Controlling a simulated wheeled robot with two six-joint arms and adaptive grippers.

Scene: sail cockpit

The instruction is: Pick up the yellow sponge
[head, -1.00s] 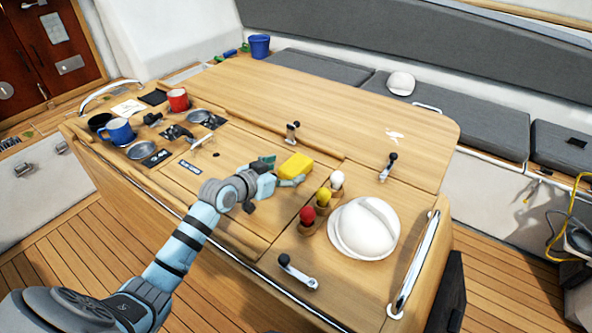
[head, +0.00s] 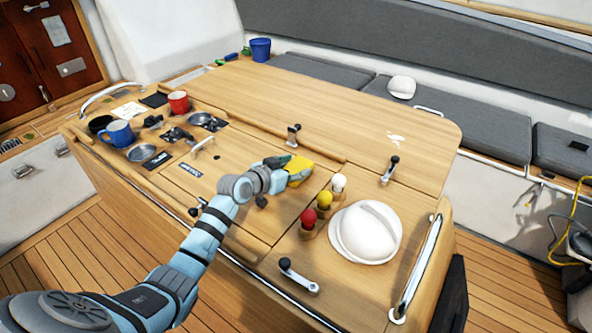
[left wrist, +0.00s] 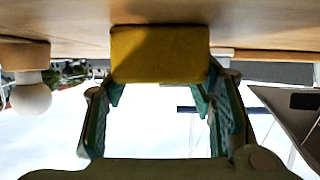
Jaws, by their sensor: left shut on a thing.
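The yellow sponge (head: 299,169) is on the wooden table in the head view, at the end of my left arm. My left gripper (head: 288,170) is shut on it, with green fingers at its sides. In the left wrist view the sponge (left wrist: 160,54) shows as a yellow block between the tips of the two fingers (left wrist: 163,92). The wood surface is right beside the sponge there, and I cannot tell whether they touch. The gripper hides part of the sponge in the head view. My right gripper is not in view.
Red (head: 308,217), yellow (head: 324,200) and white (head: 339,183) round-topped pieces stand just right of the gripper. A winch handle (head: 298,275) is near the front edge. The table's far half (head: 330,100) is mostly clear.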

